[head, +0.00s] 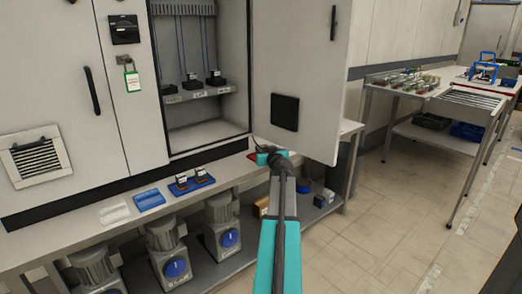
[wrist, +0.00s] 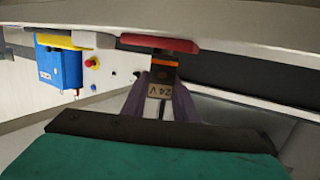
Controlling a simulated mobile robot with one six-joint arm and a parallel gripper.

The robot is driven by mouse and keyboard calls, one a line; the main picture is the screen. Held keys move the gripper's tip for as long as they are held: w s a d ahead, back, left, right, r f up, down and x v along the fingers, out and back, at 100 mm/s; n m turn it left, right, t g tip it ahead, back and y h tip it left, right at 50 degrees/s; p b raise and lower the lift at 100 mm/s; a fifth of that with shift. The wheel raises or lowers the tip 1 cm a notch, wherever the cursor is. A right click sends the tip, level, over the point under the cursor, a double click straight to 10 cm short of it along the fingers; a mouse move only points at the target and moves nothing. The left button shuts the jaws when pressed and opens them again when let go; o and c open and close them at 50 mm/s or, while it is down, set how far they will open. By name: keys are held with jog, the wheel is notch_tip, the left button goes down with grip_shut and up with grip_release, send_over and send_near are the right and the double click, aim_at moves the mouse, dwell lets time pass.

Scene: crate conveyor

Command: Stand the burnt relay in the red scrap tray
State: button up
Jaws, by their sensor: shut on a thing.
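My gripper (wrist: 158,100) is shut on a relay (wrist: 160,85), a dark block with an orange band and a pale label reading "24 V" upside down in the wrist view. The red scrap tray (wrist: 160,44) shows as a red slab just beyond the relay's far end. I cannot tell whether relay and tray touch. In the head view my gripper (head: 269,157) is over the bench by the open cabinet door. A little of the red tray (head: 251,156) shows at its left. The held relay is hidden there.
The bench (head: 235,167) carries a blue tray (head: 190,187) with two relays, a blue piece (head: 149,199) and a white piece (head: 114,213). The open cabinet door (head: 300,75) stands close behind my gripper. Several relays sit on the cabinet shelf (head: 200,93). Motors stand below.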

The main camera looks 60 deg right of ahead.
aim_at(261, 146)
jog(key=shift+r+x, duration=0.15)
jog(key=shift+x, duration=0.75)
jog(key=shift+r+x, duration=0.15)
jog(key=shift+x, duration=0.75)
jog(key=shift+w+d+f, duration=0.15)
jog(key=shift+f, duration=0.65)
jog(key=shift+f+b, duration=0.15)
jog(key=shift+b, duration=0.15)
jog(key=o, duration=1.1)
jog(key=shift+c, duration=0.2)
jog(key=shift+r+p, duration=0.25)
jog(key=shift+p, duration=0.05)
